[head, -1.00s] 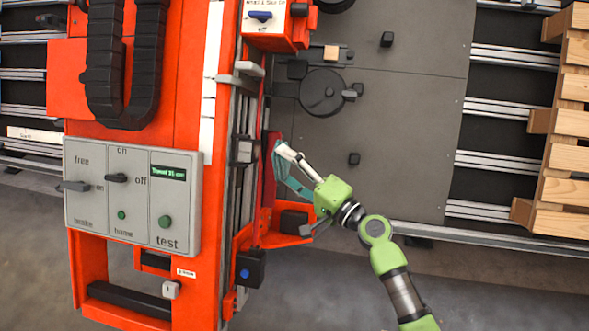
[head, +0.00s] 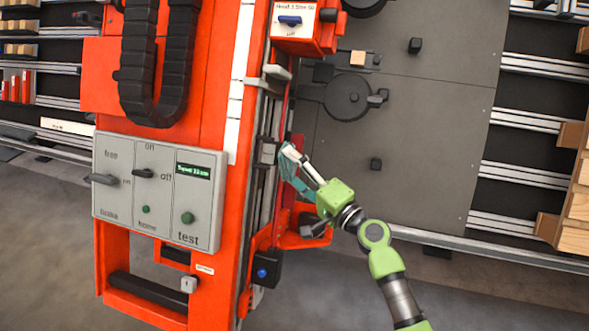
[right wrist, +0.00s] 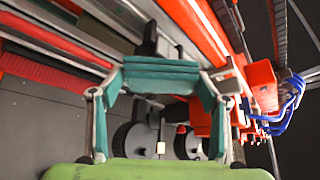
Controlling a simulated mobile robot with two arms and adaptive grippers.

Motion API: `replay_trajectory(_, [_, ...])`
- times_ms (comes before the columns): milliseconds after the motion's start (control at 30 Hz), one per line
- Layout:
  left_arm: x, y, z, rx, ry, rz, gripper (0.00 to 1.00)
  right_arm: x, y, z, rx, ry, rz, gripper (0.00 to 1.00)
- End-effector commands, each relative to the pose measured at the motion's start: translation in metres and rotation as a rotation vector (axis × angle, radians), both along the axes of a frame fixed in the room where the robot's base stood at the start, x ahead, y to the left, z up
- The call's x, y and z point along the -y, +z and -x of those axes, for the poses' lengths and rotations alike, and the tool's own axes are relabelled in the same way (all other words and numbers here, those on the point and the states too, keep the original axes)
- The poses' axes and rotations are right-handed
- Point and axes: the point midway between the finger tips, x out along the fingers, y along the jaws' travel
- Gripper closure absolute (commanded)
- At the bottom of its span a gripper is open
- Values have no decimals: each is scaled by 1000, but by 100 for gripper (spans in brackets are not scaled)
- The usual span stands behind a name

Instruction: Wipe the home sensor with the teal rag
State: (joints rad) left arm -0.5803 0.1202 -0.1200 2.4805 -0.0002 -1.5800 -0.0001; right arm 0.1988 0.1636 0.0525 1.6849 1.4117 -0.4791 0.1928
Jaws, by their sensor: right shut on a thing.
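The teal rag (head: 291,176) is held in my right gripper (head: 287,153), beside the orange gantry's vertical rail. In the right wrist view the rag (right wrist: 160,76) spans between the two fingers of the gripper (right wrist: 158,88), which are shut on it. A small grey block (head: 267,151) on the rail is just left of the fingertips. In the head view I cannot tell whether the rag touches it. No part is legibly marked as the home sensor, so I cannot tell which one it is. My left gripper is not in view.
The orange gantry (head: 215,95) carries a grey control panel (head: 160,190) with switches and a green display. A black box with a blue button (head: 263,270) is low on the rail. A grey plate (head: 430,120) with black fittings lies right.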

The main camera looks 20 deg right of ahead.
Motion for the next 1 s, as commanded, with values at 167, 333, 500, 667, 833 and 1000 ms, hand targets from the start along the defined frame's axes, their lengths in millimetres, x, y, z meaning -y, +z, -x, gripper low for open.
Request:
replay_trajectory(167, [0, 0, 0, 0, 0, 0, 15, 0, 0, 0, 0, 0, 0, 49])
replay_trajectory(333, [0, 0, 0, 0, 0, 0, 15, -3, 0, -2, 0, 0, -1, 49])
replay_trajectory(500, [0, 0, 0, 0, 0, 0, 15, -6, 0, -4, 0, 0, -1, 49])
replay_trajectory(667, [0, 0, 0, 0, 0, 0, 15, -8, 0, -6, 0, -1, -1, 49])
replay_trajectory(833, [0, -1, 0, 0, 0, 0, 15, -11, 0, -8, 1, -1, -1, 49])
replay_trajectory(1000, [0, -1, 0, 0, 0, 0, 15, -14, 0, -10, 1, -1, -1, 49])
